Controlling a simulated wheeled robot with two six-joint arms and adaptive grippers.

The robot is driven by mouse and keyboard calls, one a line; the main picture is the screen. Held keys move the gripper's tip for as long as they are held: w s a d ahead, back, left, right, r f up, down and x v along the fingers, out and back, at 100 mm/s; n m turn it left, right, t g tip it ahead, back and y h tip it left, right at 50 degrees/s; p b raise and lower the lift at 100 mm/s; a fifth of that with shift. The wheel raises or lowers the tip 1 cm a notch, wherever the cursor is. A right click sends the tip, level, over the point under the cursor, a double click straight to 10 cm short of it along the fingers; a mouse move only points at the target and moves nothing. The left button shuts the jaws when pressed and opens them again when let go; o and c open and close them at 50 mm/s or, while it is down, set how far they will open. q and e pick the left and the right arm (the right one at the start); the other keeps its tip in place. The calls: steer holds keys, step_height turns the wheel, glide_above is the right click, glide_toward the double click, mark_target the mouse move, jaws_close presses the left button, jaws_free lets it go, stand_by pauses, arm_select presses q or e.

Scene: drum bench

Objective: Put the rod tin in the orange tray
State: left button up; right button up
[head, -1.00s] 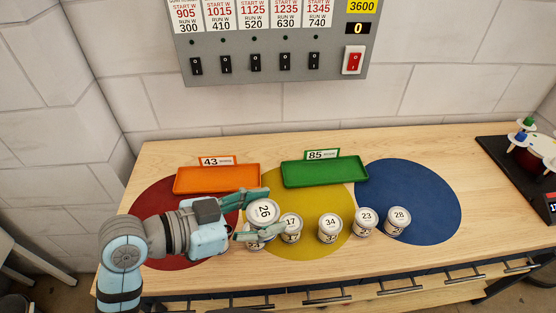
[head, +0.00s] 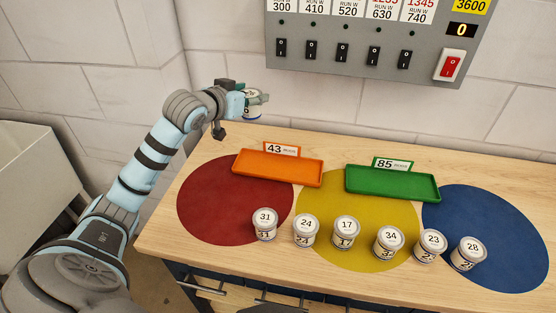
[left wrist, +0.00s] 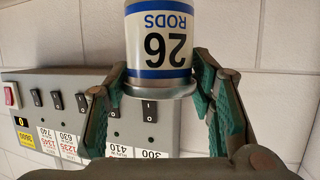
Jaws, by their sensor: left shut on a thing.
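My left gripper (head: 256,99) is shut on a white rod tin (head: 252,108) with blue bands and holds it in the air above the back left of the bench. In the left wrist view the tin (left wrist: 160,45) appears upside down, reading 26 RODS, between the green finger pads. The orange tray (head: 277,168) lies at the back left of the bench with a 43 card behind it. It looks empty, and the held tin is above and behind it. My right gripper is not in view.
Several numbered tins, such as the 31 tin (head: 265,225) and 28 tin (head: 468,254), stand in a row along the front. An empty green tray (head: 392,184) with an 85 card lies right of the orange one. A switch panel (head: 375,40) hangs on the wall.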

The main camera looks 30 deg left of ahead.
arm_select(q)
steer(key=shift+w+a+f+n+y, duration=0.15)
steer(key=shift+a+n+y, duration=0.2)
steer(key=shift+a, duration=0.75)
step_height(320, 180, down, 19)
steer(key=b, duration=0.4)
steer(key=shift+d, duration=0.1)
steer(key=o, duration=1.3)
steer(key=shift+r, duration=0.2)
steer(key=p+v, duration=0.5)
steer(key=v, duration=0.7)
